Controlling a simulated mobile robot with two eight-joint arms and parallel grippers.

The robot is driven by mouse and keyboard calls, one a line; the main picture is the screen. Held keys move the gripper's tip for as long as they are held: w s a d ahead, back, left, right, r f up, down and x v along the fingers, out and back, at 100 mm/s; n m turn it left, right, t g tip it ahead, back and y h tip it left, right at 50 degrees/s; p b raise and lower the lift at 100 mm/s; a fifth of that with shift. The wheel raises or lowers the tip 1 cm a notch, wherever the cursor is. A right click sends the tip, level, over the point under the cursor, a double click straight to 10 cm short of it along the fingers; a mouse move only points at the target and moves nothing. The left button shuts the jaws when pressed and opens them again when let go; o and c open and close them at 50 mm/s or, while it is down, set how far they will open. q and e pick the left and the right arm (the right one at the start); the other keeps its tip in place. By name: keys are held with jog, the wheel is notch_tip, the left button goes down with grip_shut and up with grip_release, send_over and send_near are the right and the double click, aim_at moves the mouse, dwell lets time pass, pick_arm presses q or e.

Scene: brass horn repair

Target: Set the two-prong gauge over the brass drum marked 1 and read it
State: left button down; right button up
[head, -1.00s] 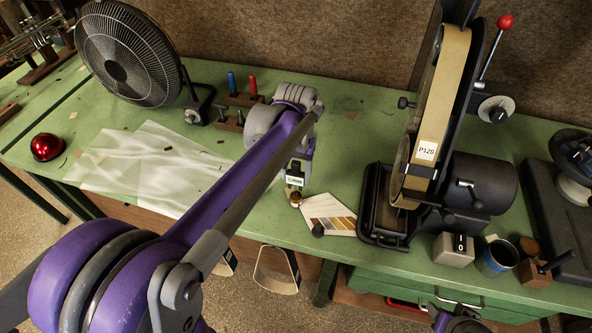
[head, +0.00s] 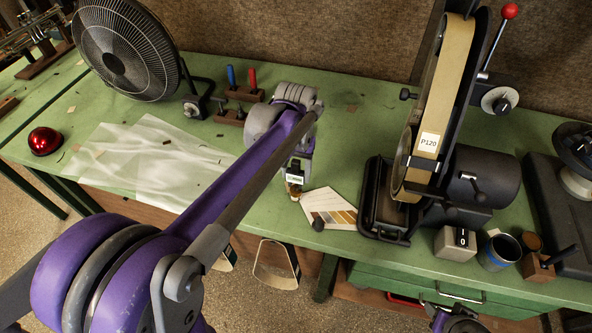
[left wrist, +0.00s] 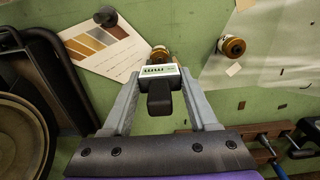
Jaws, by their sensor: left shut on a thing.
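My left gripper (left wrist: 160,105) is shut on the gauge (left wrist: 160,85), a small dark block with a white display face, too small to read. In the head view the gauge (head: 295,175) hangs under my left wrist. A brass drum (left wrist: 160,53) lies just past the gauge's far end, partly covered by it; it also shows in the head view (head: 294,192). I cannot tell whether the prongs straddle or touch it. A second brass drum (left wrist: 232,46) stands apart, to the right in the wrist view. No number is legible on either. Part of my right arm shows at the bottom edge, its jaws unclear.
A colour-striped card (head: 335,208) and a dark knob (head: 318,225) lie close by. The belt sander (head: 430,140) stands right of them. A translucent sheet (head: 140,165), fan (head: 125,50) and red dome (head: 44,141) are left. A rack (head: 238,108) holds blue and red-handled tools.

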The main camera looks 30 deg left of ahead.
pick_arm(q)
jog(key=shift+f+b, duration=0.6)
jog(key=shift+f, duration=0.55)
pick_arm(e)
jog(key=shift+s+f, duration=0.3)
jog(key=shift+f, duration=0.6)
pick_arm(q)
jog(key=shift+r, duration=0.2)
pick_arm(e)
jog(key=shift+r, duration=0.15)
dwell(0.5)
pick_arm(q)
jog(key=shift+w+r+p, duration=0.1)
jog(key=shift+r+p, duration=1.2)
jog(key=shift+r, duration=1.05)
pick_arm(e)
jog(key=r, duration=0.1)
jog(key=w+r, duration=0.1)
jog(key=r, duration=0.1)
jog(key=shift+w+r, duration=0.2)
jog(key=shift+w, duration=0.1)
jog(key=shift+s, duration=0.1)
